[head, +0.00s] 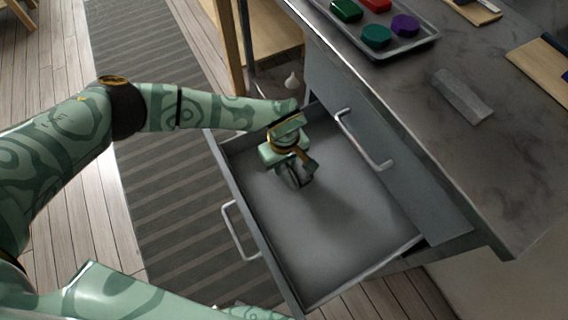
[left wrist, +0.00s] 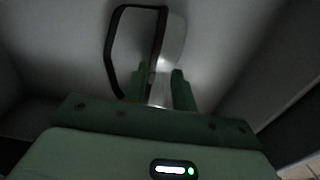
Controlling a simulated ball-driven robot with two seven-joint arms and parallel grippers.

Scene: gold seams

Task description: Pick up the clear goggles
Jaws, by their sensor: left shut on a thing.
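My left gripper (head: 298,168) reaches down into the open grey drawer (head: 345,240), near its back left corner. The clear goggles (head: 298,180) are mostly hidden by my gripper in the head view. In the left wrist view, the goggles (left wrist: 113,50) show as a dark frame with a pale see-through lens. The fingers of my left gripper (left wrist: 163,90) are shut on the near part of the goggles. I cannot tell whether the goggles still touch the drawer floor. My right gripper is not in view.
A grey worktop (head: 420,95) overhangs the drawer on the right, with a tray (head: 405,45) of coloured pieces and a grey block (head: 463,96) on it. A closed drawer handle (head: 365,140) sits beside the open drawer. The rest of the drawer floor is clear.

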